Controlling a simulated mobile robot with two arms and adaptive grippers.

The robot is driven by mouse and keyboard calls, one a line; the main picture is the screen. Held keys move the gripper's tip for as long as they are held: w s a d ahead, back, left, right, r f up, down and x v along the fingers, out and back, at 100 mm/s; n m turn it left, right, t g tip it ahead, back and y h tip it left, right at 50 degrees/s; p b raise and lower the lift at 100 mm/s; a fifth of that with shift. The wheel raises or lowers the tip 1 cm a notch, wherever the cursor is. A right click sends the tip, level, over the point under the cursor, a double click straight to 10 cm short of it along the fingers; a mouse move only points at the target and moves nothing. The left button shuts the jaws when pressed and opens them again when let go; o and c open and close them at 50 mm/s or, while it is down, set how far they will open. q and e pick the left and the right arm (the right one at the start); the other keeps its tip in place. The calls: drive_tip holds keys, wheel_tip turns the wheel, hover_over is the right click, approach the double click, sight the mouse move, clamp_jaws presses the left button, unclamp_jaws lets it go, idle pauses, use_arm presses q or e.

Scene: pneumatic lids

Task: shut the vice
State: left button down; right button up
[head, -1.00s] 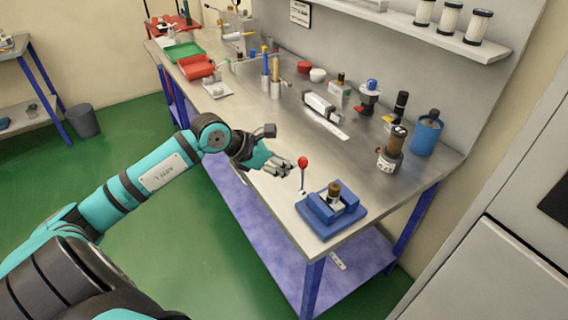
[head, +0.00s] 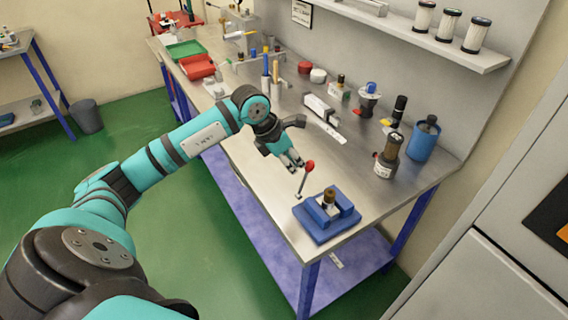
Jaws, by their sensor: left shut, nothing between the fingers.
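The blue vice (head: 322,232) stands at the near front corner of the workbench. A short brown-topped cylindrical part (head: 329,196) sits upright between its jaws; whether the jaws touch it cannot be made out. The vice's lever with a red knob (head: 310,166) rises at its left side and leans to the right. My left gripper (head: 297,164) is shut and empty, with its fingertips just left of the red knob. Whether they touch the knob is unclear. My right gripper is out of view.
The metal workbench (head: 250,150) carries a white device (head: 319,108), a brown canister (head: 388,158) and a blue canister (head: 424,140) behind the vice. Red and green trays lie at the far end. The bench top left of the vice is clear.

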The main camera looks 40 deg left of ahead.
use_arm(q)
drive_tip(key=w, duration=0.1)
drive_tip(key=w+d+g, duration=0.1)
drive_tip(key=w+f+g+b, duration=0.1)
drive_tip(key=shift+w+d+y, duration=0.35)
drive_tip(key=shift+w+y, duration=0.05)
drive_tip(key=shift+w+d+f+b, duration=0.25)
drive_tip(key=shift+w+f+b, duration=0.05)
drive_tip(key=shift+w+b, duration=0.35)
drive_tip(key=shift+w+d+f+b, duration=0.2)
drive_tip(key=shift+w+f+b, duration=0.05)
drive_tip(key=shift+w+b, duration=0.3)
drive_tip(key=shift+w+d+f+b, duration=0.3)
drive_tip(key=shift+w+b, duration=0.25)
drive_tip(key=shift+b, duration=0.15)
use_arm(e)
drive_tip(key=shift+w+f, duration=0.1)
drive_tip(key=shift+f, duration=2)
use_arm(q)
drive_tip(key=shift+w, duration=0.1)
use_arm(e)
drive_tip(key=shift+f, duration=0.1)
